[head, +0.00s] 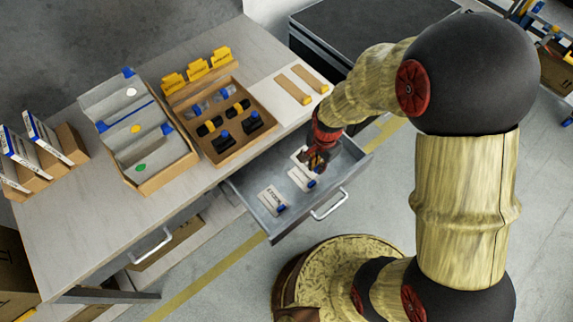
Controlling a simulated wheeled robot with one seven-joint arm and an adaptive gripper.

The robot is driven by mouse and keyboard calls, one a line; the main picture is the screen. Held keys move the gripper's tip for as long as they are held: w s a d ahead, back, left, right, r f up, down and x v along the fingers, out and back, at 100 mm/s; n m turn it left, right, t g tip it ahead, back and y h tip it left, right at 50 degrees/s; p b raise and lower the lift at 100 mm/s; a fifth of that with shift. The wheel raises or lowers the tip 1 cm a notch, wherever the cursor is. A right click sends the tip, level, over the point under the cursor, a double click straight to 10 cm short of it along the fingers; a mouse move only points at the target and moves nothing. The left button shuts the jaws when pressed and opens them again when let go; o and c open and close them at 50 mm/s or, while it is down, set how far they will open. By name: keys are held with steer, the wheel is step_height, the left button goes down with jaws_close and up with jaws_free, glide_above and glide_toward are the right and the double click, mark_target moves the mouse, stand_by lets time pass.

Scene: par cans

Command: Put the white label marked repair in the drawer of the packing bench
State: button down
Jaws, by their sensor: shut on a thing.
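The packing bench's drawer (238,192) is pulled open at the bench's front right. My gripper (316,162) is over the right part of the drawer, pointing down, and is shut on a white label (297,154), mostly hidden by the fingers. I cannot read its marking, or tell whether it touches the drawer floor. Two more white labels with blue ends lie in the drawer: one (269,197) at the left with dark writing too small to read, and one (298,178) just below the gripper.
On the packing bench (90,235) stand a grey divided file box (150,190), a cardboard tray (222,158) of black clips, yellow tags (197,70) and tan strips (293,89). The drawer handle (330,205) sticks out in front. A black case (350,30) stands behind.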

steer(key=shift+s+a+r+m, duration=0.1)
steer(key=shift+s+r+m, duration=0.05)
steer(key=shift+s+m, duration=0.15)
steer(key=w+d+f+b, duration=0.1)
steer(key=w+d+f, duration=0.1)
steer(key=d+f, duration=0.1)
steer(key=w+d+f+b, duration=0.2)
steer(key=w+d+f, duration=0.1)
steer(key=w+d+f+b, duration=0.2)
steer(key=w+d+f, duration=0.1)
steer(key=d, duration=0.1)
steer(key=shift+w, duration=0.2)
steer(key=shift+w+d+f+b, duration=0.15)
steer(key=shift+f+b, duration=0.2)
steer(key=shift+f, duration=0.3)
steer(key=shift+d+f+b, duration=0.1)
steer(key=shift+f+b, duration=0.2)
steer(key=shift+f, duration=0.4)
steer(key=shift+w+d+f+b, duration=0.15)
steer(key=shift+f+b, duration=0.2)
steer(key=shift+f, duration=0.3)
steer(key=shift+f, duration=0.15)
steer(key=c, duration=1.9)
jaws_free()
